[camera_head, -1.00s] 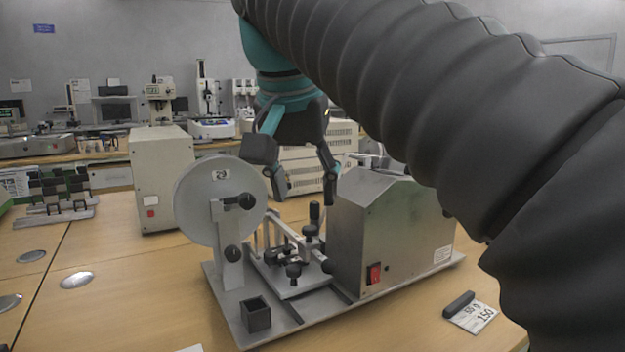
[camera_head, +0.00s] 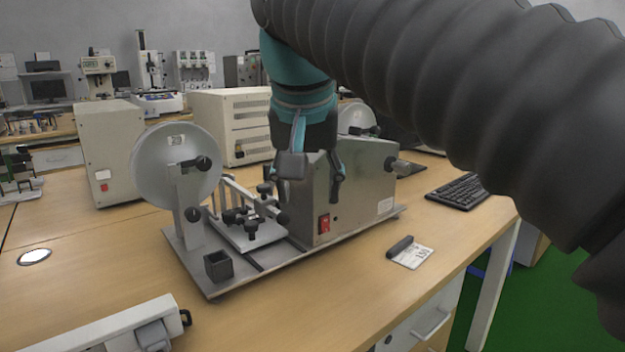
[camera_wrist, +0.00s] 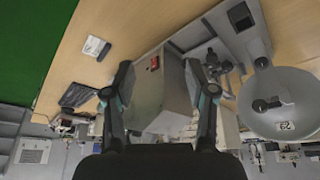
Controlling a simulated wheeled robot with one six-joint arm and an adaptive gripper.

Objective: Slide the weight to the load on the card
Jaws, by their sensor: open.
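The test machine has a steel housing (camera_head: 352,190) with a red switch, a grey wheel (camera_head: 165,165) and a base plate (camera_head: 205,283). A small carriage with black knobs and a rod (camera_head: 248,216) sits between wheel and housing; I cannot tell which part is the sliding weight. The white card (camera_head: 412,256) lies on the table right of the machine, a dark bar at its edge; its print is too small to read now. It also shows in the wrist view (camera_wrist: 92,45). My gripper (camera_head: 314,180) is open and empty, over the housing, apart from carriage and card.
A small black open box (camera_head: 218,265) stands on the base plate's front. A black keyboard (camera_head: 457,190) lies to the right. A beige cabinet (camera_head: 108,155) stands behind left. A white device (camera_head: 125,328) is at the front left. Table around the card is clear.

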